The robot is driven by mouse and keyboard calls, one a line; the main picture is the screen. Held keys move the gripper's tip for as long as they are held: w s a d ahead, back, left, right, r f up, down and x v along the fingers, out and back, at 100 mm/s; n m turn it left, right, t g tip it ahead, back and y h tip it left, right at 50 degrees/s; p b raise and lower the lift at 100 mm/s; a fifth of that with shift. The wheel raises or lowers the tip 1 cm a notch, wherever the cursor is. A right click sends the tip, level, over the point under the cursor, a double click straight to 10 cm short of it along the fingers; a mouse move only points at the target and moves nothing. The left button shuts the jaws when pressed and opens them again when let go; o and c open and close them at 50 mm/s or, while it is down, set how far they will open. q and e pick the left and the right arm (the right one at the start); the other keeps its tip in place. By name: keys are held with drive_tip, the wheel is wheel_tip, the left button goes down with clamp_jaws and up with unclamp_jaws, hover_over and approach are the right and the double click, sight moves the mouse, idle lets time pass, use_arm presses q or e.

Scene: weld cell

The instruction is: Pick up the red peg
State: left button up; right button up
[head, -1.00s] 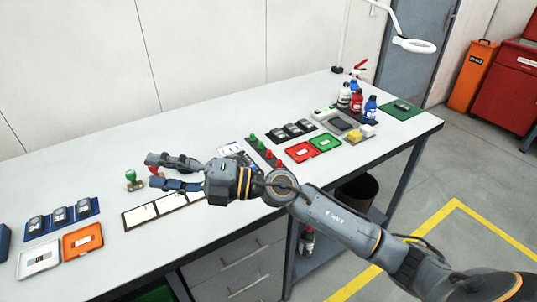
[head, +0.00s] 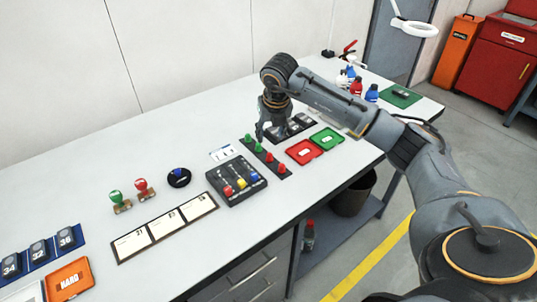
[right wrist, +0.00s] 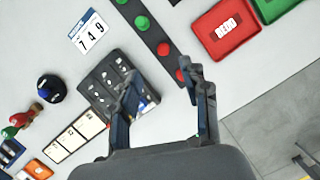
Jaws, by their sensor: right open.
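A dark strip (head: 275,163) on the bench carries two green pegs (head: 247,138) and two red pegs (head: 269,157) in a row, all upright. In the right wrist view, one red peg (right wrist: 164,48) is clear and the other (right wrist: 181,75) is close beside the right-hand finger, partly covered. My right gripper (head: 266,132) points down near the green end of the strip in the head view. In the right wrist view its fingers (right wrist: 161,76) are apart, with nothing held between them. My left gripper is not in view.
A black slider block (head: 236,196) with coloured knobs sits beside the strip. Red (head: 305,151) and green (head: 327,138) trays lie on its other side.

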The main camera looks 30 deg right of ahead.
sight(270, 154)
drive_tip(key=p+x, duration=0.1)
drive_tip(key=x, duration=0.5)
drive_tip(key=shift+s+f+p, duration=0.2)
drive_tip(key=shift+p, duration=0.2)
drive_tip(key=shift+p+x, duration=0.3)
drive_tip(key=shift+x, duration=0.9)
drive_tip(key=shift+w+d+f, duration=0.1)
drive_tip(key=shift+d+f, duration=0.1)
drive_tip(key=shift+f, duration=0.35)
drive_tip(key=shift+c, duration=0.2)
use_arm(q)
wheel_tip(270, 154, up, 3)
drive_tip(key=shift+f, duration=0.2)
use_arm(e)
drive_tip(key=c, duration=0.9)
